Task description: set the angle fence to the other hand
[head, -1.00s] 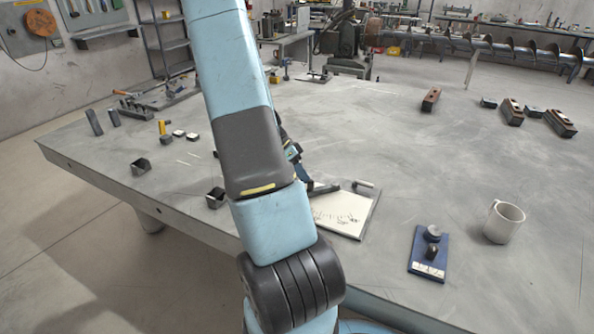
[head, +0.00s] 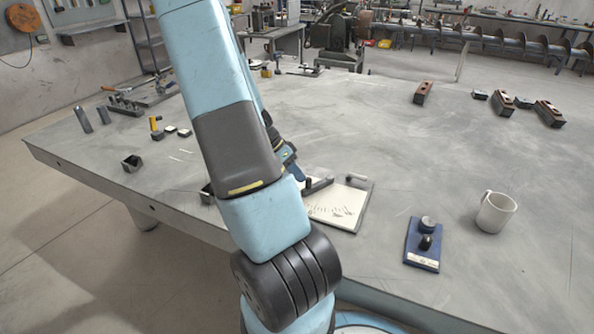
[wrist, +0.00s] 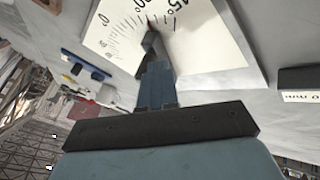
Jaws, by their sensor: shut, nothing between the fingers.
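The angle plate (head: 342,217) is a white board with a printed scale, lying on the table right of my arm in the head view. Its scale face (wrist: 200,45) fills the top of the wrist view. A dark bar, seemingly the angle fence (head: 319,187), lies across its upper left part; my arm hides some of it. My gripper (wrist: 151,44) is shut and empty, with its tips over the scale. In the head view it is mostly hidden behind my arm. I cannot tell whether the tips touch the fence.
A blue block with dark knobs (head: 423,246) and a white mug (head: 496,212) stand to the right. Brown-topped blocks (head: 502,104) lie at the back right. A small open dark box (head: 132,163) sits left of my arm. The middle of the table is clear.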

